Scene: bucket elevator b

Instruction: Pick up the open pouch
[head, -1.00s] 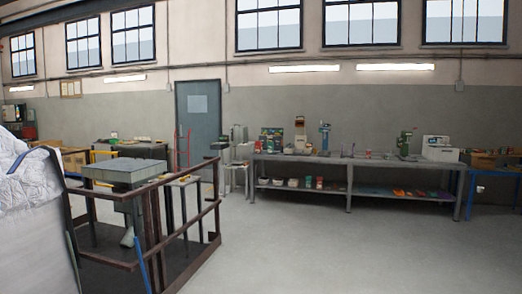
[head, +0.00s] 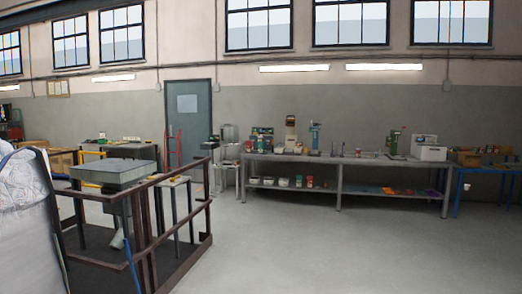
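I cannot make out an open pouch in the head view. A long grey workbench (head: 290,159) stands against the far wall with tools, boxes and small items on it, too small to tell apart. Its lower shelf (head: 380,191) holds several small containers and flat coloured items. Neither of my grippers shows in the head view.
A brown railing (head: 180,246) surrounds a platform with a grey box-like top (head: 113,173) at the left. A large white bag (head: 25,215) fills the left edge. A blue-legged table (head: 485,170) stands at the far right. The floor (head: 350,250) at centre and right is clear.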

